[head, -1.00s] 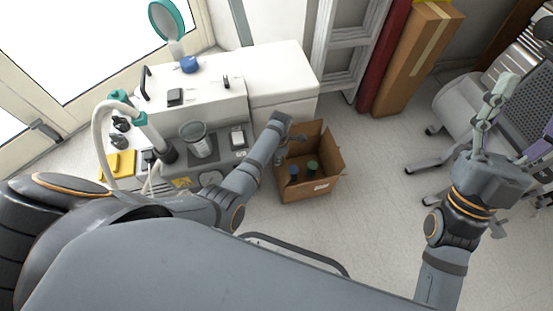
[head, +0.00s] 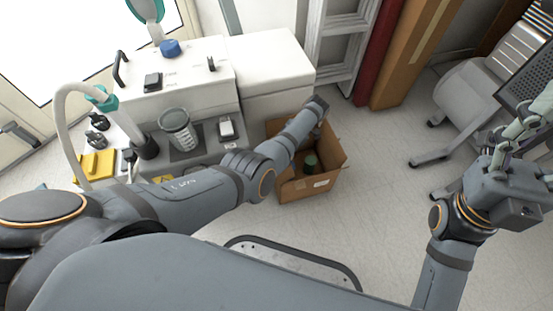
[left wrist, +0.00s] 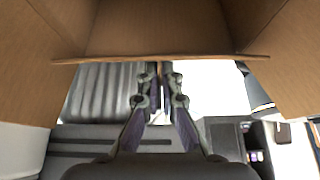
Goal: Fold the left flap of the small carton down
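The small open carton (head: 309,190) stands on the floor in the middle of the head view, with a green-topped item (head: 310,162) inside. My left forearm crosses its left side and hides most of the left flap. My left gripper lies beyond the wrist at the carton's far side; its fingers are hidden in the head view. In the left wrist view the left gripper (left wrist: 159,68) has its fingers together, with nothing seen between them. Its tips lie close to the edge of a cardboard panel (left wrist: 160,30); contact is unclear. My right gripper (head: 538,122) is open and empty at the right.
A white and grey cabinet unit (head: 280,72) stands left of the carton, close to my left arm. A ladder (head: 335,45), a red roll and a tall brown box (head: 408,55) stand behind. A grey chair (head: 465,100) is at the right. The floor right of the carton is clear.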

